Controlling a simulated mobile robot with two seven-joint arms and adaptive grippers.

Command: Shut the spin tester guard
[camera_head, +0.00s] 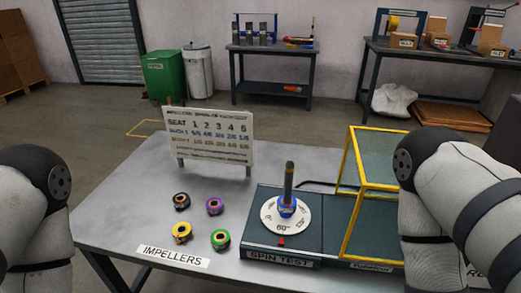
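The spin tester (255,222) is a dark box on the table with a "SPIN TEST" label on its front. On it is a white marked dial (269,216) with a blue part on an upright spindle (289,180). The guard (349,205) is a clear box with a yellow frame. It stands to the right of the dial, so the dial and spindle are uncovered. My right arm hides the guard's right side. My arms show at the left and right edges, but neither gripper is in view.
Several ring-shaped impellers (221,239) lie left of the tester, behind the "IMPELLERS" label (172,256). A seat chart board (209,141) stands at the table's back. A small red button (282,241) is on the tester's front. The table's left part is clear.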

